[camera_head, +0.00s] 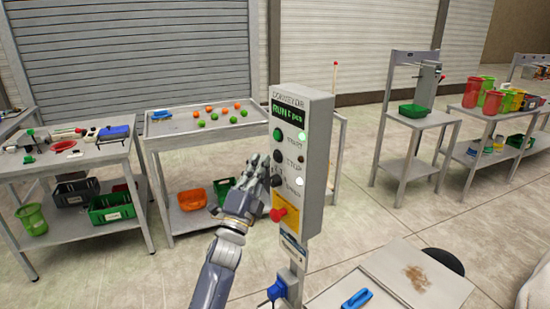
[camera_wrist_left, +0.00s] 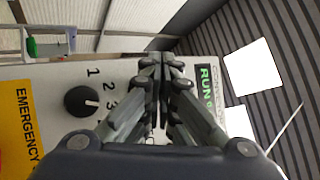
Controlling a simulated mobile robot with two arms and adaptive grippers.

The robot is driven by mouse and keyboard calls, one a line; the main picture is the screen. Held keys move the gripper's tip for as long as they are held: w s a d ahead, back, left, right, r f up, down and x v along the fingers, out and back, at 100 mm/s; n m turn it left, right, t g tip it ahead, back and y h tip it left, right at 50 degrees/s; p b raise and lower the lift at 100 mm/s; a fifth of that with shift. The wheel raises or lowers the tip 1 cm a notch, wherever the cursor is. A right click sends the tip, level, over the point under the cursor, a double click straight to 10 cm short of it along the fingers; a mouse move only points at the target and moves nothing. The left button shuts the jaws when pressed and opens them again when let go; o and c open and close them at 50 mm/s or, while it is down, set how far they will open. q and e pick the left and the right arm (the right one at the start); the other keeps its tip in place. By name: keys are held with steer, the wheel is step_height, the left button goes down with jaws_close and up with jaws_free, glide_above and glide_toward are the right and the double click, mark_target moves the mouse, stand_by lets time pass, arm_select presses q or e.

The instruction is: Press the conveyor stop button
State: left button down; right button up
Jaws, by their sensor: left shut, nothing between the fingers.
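The grey conveyor control box (camera_head: 316,170) stands on a post at the middle of the head view. Its lit display (camera_head: 284,109) reads RUN. Below are a green start button (camera_head: 277,135), a dark stop button (camera_head: 278,156), a black dial (camera_head: 276,181) and a red emergency button (camera_head: 278,214) on yellow. My left gripper (camera_head: 262,164) is shut and empty, close to the panel's left side near the stop button's height. In the left wrist view my gripper (camera_wrist_left: 160,62) covers the panel between the dial (camera_wrist_left: 82,101) and the display (camera_wrist_left: 208,88), hiding the stop button. Contact cannot be told.
A table with orange and green balls (camera_head: 167,130) stands behind my left arm. A tool table (camera_head: 75,155) is at the far left. Benches with a green bin (camera_head: 413,110) and red containers (camera_head: 472,92) are at the right. A blue-handled item (camera_head: 357,299) lies at the front.

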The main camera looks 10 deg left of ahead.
stand_by(0.3)
arm_select(q)
steer(key=shift+w+d+b, duration=0.3)
steer(key=shift+b, duration=0.1)
steer(key=shift+w+d+b, duration=0.3)
steer(key=shift+b, duration=0.1)
stand_by(0.6)
steer(key=shift+s+a, duration=0.1)
stand_by(0.4)
steer(key=shift+s+a+p, duration=0.4)
steer(key=shift+s+a, duration=0.1)
steer(key=shift+s, duration=0.05)
steer(key=s+a+p, duration=0.1)
steer(key=s, duration=0.1)
steer(key=s+a+p, duration=0.1)
steer(key=a, duration=0.1)
steer(key=shift+s+a, duration=0.2)
steer(key=shift+s, duration=0.15)
